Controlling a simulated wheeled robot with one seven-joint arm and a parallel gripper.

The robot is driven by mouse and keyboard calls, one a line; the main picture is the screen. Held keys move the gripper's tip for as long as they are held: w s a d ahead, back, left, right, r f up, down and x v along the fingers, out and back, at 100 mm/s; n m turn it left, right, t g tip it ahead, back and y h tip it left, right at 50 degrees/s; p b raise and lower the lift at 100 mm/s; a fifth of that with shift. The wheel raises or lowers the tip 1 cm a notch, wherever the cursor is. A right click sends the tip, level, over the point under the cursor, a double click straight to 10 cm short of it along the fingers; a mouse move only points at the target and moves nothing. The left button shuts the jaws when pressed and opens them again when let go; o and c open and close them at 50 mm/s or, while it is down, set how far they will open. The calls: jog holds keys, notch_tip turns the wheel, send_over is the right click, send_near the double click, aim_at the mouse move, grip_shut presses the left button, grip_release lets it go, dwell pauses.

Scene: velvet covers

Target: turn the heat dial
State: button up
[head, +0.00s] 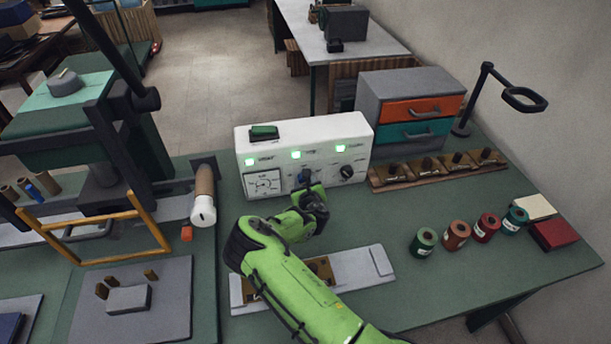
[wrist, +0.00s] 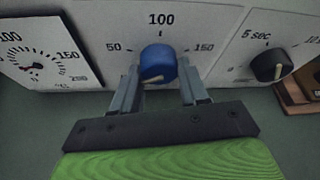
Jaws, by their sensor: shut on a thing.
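The heat dial is a blue knob (wrist: 158,62) on the white control box (head: 262,141), with marks 50, 100 and 150 around it. Its pale pointer line faces down toward my gripper in the wrist view. My gripper (wrist: 157,80) has its two grey fingers on either side of the blue knob and is shut on it. In the head view my gripper (head: 306,183) reaches the lower middle of the box front, and the knob is mostly hidden there.
A black knob (wrist: 271,66) marked 5 sec is right of the dial. A gauge (wrist: 35,60) is on the left. Stamps on a wooden rack (head: 380,178) stand right of the box. Several spools (head: 456,236) stand farther right. A white-tipped roller (head: 203,210) lies left.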

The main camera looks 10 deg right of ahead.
jog(key=m+y+p, duration=0.2)
jog(key=m+p, duration=0.1)
jog(key=p, duration=0.2)
jog(key=shift+d+r+m+y, duration=0.1)
jog(key=shift+d+m+y, duration=0.05)
jog(key=shift+m+y, duration=0.2)
jog(key=m+y, duration=0.1)
jog(key=m, duration=0.1)
jog(key=m+y+p, duration=0.1)
jog(key=shift+f+m+t+y, duration=0.2)
jog(key=shift+m+t+y, duration=0.05)
jog(key=shift+m+t, duration=0.1)
jog(key=m+y, duration=0.1)
jog(key=m, duration=0.1)
jog(key=shift+f+m+t, duration=0.15)
jog(key=shift+m+t, duration=0.2)
jog(key=shift+m, duration=0.05)
jog(key=m+y+b, duration=0.1)
jog(key=m+b, duration=0.1)
jog(key=shift+m+t+y, duration=0.3)
jog(key=shift+m+t, duration=0.1)
jog(key=m+t+b, duration=0.1)
jog(key=m+b, duration=0.1)
jog(key=m, duration=0.1)
jog(key=shift+f+m+y, duration=0.1)
jog(key=shift+m+y, duration=0.2)
jog(key=shift+m, duration=0.1)
jog(key=shift+m+t+b, duration=0.5)
jog(key=shift+m+b, duration=0.25)
jog(key=shift+m, duration=0.45)
